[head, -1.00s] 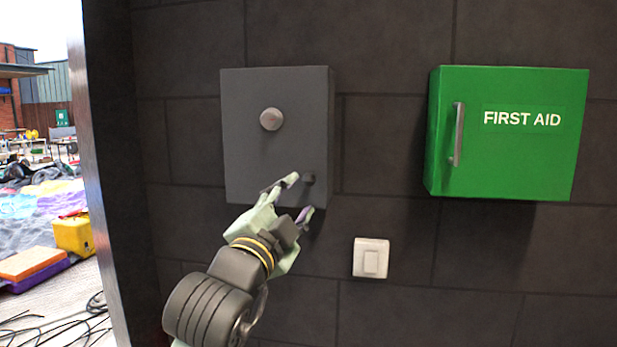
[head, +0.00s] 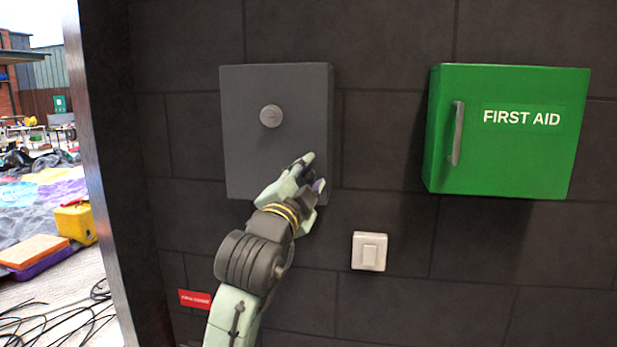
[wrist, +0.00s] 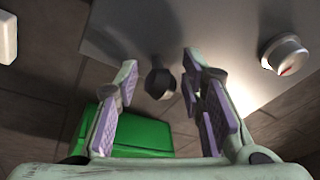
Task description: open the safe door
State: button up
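The safe is a dark grey box (head: 245,150) on the wall, its door shut, with a round silver dial (head: 270,116). In the wrist view its grey face (wrist: 215,25) fills the top right, with the dial (wrist: 285,55) at the right. A small dark knob (wrist: 160,83) sticks out of the safe's lower part; in the head view my fingers hide it. My gripper (head: 312,172) is in front of the safe's lower right. In the wrist view the gripper (wrist: 159,66) is open, and the knob shows between its fingers with gaps on both sides. I cannot tell its depth relative to the fingertips.
A green first aid box (head: 540,160) with a grey handle hangs to the right of the safe. A white switch (head: 369,251) is on the wall below. A small red sign (head: 195,299) is at lower left. The wall ends at a dark edge (head: 100,180) on the left.

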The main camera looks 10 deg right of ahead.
grip_shut()
dwell(0.6)
